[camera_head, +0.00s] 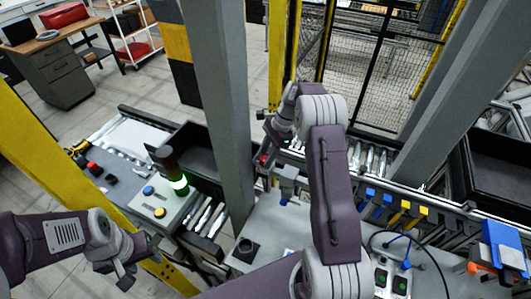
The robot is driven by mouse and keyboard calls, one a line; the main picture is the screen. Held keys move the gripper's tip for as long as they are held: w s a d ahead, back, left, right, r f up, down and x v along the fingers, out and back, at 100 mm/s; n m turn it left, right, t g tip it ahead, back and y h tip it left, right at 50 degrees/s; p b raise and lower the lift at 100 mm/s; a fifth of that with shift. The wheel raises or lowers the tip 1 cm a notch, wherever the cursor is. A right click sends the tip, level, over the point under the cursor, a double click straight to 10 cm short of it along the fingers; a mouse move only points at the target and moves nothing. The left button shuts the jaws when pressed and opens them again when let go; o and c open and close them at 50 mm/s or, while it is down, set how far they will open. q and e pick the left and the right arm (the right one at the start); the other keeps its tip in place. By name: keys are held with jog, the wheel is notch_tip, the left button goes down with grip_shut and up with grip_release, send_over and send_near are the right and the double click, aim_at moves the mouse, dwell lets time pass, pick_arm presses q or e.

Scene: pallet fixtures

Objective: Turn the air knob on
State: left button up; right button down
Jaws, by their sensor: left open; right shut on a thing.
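My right arm reaches up through the middle of the view and bends over to the far side of the fixture. Its gripper (274,132) is beside the grey post, above the far rail. It is shut on a small part that the gripper and wrist hide, and I cannot tell whether this is the air knob. A small red part (263,158) shows just below the gripper. A grey block with a blue end (283,202) hangs lower down. My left gripper (122,276) is open and empty at the lower left, apart from the fixtures.
A control box (160,206) with blue and yellow buttons and a green-lit lamp (178,184) stands left of the grey post (222,110). Blue and yellow clips (390,206) line the right rail. A black bin (498,170) is at right. Yellow posts flank the scene.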

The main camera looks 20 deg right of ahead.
jog(key=n, duration=0.2)
jog(key=n+g, duration=0.1)
jog(key=n, duration=0.1)
jog(key=shift+w+d+r+g, duration=0.1)
jog(key=shift+w+r+g, duration=0.1)
jog(key=shift+g, duration=0.1)
jog(key=shift+n+g+h, duration=0.3)
jog(key=shift+n+g, duration=0.1)
jog(key=shift+n, duration=0.9)
jog(key=shift+w, duration=0.1)
jog(key=c, duration=1.1)
grip_release()
jog(key=shift+o, duration=1)
jog(key=shift+d+f, duration=0.1)
